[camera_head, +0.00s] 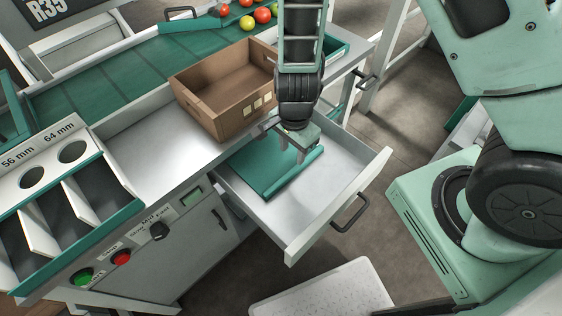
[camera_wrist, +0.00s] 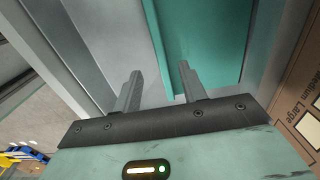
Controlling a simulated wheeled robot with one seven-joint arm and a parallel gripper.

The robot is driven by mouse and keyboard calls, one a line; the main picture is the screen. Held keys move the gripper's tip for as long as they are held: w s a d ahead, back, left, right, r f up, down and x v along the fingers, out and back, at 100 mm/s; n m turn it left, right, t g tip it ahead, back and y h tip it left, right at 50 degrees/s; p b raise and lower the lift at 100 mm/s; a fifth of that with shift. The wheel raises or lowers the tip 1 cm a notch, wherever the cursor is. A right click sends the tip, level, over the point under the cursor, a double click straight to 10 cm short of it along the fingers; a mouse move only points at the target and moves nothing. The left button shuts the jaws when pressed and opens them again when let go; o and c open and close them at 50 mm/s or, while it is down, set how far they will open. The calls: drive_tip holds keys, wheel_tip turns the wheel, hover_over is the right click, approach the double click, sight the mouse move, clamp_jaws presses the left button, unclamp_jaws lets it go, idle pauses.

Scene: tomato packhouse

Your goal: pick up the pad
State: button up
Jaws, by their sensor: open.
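The pad, a flat teal sheet with a raised edge, (camera_head: 262,172) lies in the open drawer (camera_head: 330,205). It also shows in the wrist view (camera_wrist: 218,35), running up from behind the right finger. My gripper (camera_head: 284,146) is over the drawer, above the pad's right part, pointing down. In the wrist view the two fingers of my gripper (camera_wrist: 158,72) are apart with nothing held. The pad's near edge shows between them, and the left finger is over grey drawer surface. Whether a finger touches the pad cannot be told. My wrist hides part of the pad.
A cardboard box (camera_head: 205,112) stands on the counter beside the drawer; its side also shows in the wrist view (camera_wrist: 305,95). The drawer walls stand close around my gripper. Tomatoes (camera_head: 262,15) lie on the green belt (camera_head: 100,75). A white step (camera_head: 325,290) stands below.

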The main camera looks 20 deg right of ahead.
sight(292, 171)
wheel_tip(292, 171, down, 4)
drive_tip(key=shift+d+f, duration=0.2)
drive_tip(key=shift+f, duration=2.35)
clamp_jaws()
